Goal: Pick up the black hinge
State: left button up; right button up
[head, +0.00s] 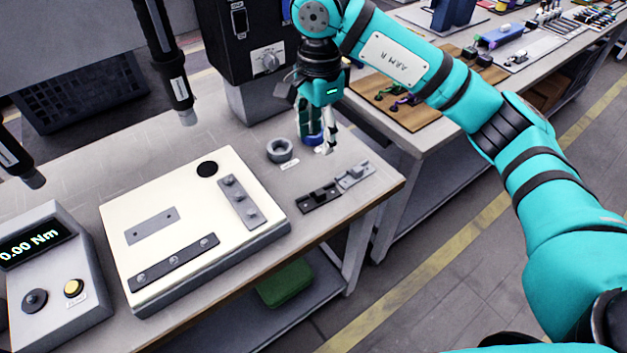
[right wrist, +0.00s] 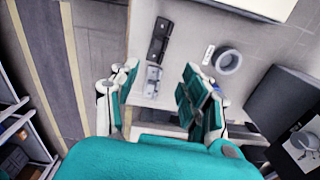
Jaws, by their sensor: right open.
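The black hinge (head: 318,197) lies flat on the workbench, between the cream plate and a light grey hinge (head: 356,175). In the right wrist view the black hinge (right wrist: 159,40) shows beyond the fingertips, with the grey hinge (right wrist: 153,80) closer, between the fingers. My right gripper (head: 320,142) is open and empty, pointing down above the bench, up and to the right of the black hinge in the head view. It also shows in the right wrist view (right wrist: 158,90) with its fingers wide apart. My left gripper is not in view.
A grey ring (head: 281,150) sits behind the black hinge. The cream plate (head: 190,225), with metal hinge parts on it, lies to the left. A torque display box (head: 50,260) stands at far left. Screwdrivers hang above. The bench edge is close to the hinges.

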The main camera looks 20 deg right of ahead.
jog(key=p, duration=0.1)
send_over(320, 192)
jog(key=f, duration=0.8)
jog(key=shift+s+a+f, duration=0.15)
jog(key=shift+s, duration=0.05)
notch_tip(320, 192, down, 4)
jog(key=shift+w+f+p, duration=0.1)
jog(key=shift+f+p, duration=0.05)
jog(key=shift+p, duration=0.25)
notch_tip(320, 192, down, 4)
jog(key=shift+w+r+p, duration=0.15)
jog(key=shift+r+p, duration=0.05)
jog(key=shift+p, duration=0.15)
jog(key=shift+f, duration=0.25)
grip_shut()
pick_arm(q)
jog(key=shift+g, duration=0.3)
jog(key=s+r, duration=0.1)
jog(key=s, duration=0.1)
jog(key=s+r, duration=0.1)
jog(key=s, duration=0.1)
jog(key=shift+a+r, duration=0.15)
